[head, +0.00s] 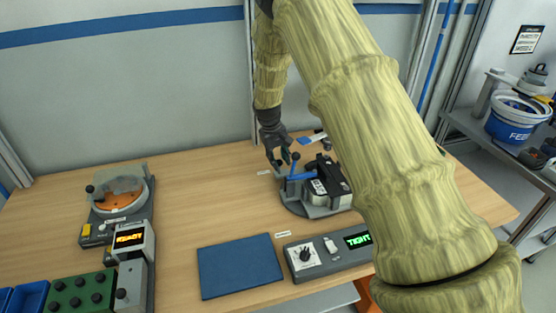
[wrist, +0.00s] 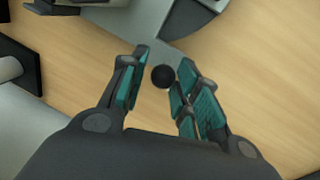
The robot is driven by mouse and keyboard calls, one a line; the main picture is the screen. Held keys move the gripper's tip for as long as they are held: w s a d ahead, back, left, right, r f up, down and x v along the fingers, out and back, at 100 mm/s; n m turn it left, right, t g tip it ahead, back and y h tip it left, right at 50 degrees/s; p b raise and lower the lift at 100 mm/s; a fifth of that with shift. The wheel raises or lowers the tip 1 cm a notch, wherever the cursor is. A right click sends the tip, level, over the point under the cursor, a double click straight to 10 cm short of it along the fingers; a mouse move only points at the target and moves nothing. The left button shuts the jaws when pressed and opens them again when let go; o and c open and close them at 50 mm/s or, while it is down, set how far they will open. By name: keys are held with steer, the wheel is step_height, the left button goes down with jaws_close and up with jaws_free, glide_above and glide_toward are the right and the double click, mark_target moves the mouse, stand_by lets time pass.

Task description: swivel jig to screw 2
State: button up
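The jig (head: 297,207) is a round grey turntable on the wooden table, with a dark device (head: 325,180) seated on it and a blue clamp lever (head: 297,176) at its left side. My gripper (head: 277,164) is at the jig's back left edge, fingers pointing down. In the wrist view my gripper (wrist: 165,68) has its fingers apart, with a round black knob (wrist: 162,77) between them, nearer the right finger. A gap shows at the left finger. The knob is at the end of a grey arm (wrist: 190,48). I cannot make out screw 2.
A control box (head: 325,252) with a dial and a green "TIGHT" display stands in front of the jig. A blue mat (head: 240,266) lies left of it. A domed orange station (head: 120,196) and a green tray (head: 80,296) are at far left.

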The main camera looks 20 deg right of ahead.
steer(key=shift+o, duration=0.6)
steer(key=shift+a, duration=0.1)
steer(key=shift+r, duration=0.15)
step_height(320, 180, up, 11)
steer(key=a, duration=0.2)
steer(key=shift+r, duration=0.2)
